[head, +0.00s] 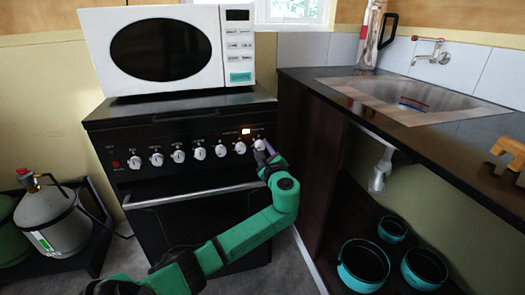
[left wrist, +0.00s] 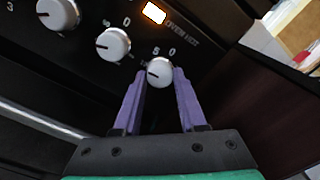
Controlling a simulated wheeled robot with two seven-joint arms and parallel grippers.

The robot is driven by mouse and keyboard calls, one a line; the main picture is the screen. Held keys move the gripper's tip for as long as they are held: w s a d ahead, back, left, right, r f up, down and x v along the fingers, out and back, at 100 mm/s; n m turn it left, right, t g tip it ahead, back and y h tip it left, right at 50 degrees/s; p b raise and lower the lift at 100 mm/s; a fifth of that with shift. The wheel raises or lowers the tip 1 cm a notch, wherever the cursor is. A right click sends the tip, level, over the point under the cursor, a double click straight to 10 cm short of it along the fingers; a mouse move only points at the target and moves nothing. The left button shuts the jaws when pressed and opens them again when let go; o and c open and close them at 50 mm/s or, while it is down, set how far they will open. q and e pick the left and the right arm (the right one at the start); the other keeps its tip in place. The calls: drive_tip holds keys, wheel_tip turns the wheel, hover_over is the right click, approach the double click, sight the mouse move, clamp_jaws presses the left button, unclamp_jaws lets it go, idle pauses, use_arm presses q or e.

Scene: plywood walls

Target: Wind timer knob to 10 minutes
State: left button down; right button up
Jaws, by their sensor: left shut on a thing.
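The timer knob is the rightmost white knob on the black stove's front panel (head: 259,144). In the left wrist view the timer knob (left wrist: 160,71) is round and white with a dark pointer mark on its left side, with the numbers 5 and 0 printed above it. My left gripper (left wrist: 159,76) has its purple fingers on both sides of the knob and is shut on it. In the head view my green left arm reaches up to the panel, and the left gripper (head: 264,154) shows at the knob. My right gripper is not in view.
Several other white knobs (head: 199,153) line the stove panel left of the timer knob, above the oven handle (head: 195,194). An orange light (head: 246,131) glows above them. A white microwave (head: 160,50) stands on the stove. A dark counter (head: 400,110) stands close on the right.

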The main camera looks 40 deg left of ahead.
use_arm(q)
drive_tip(key=shift+c, duration=2.3)
unclamp_jaws()
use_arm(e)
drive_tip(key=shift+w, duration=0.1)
use_arm(q)
drive_tip(key=shift+s+d, duration=0.15)
drive_tip(key=shift+d, duration=0.1)
drive_tip(key=p+v, duration=0.2)
drive_tip(key=v, duration=1.2)
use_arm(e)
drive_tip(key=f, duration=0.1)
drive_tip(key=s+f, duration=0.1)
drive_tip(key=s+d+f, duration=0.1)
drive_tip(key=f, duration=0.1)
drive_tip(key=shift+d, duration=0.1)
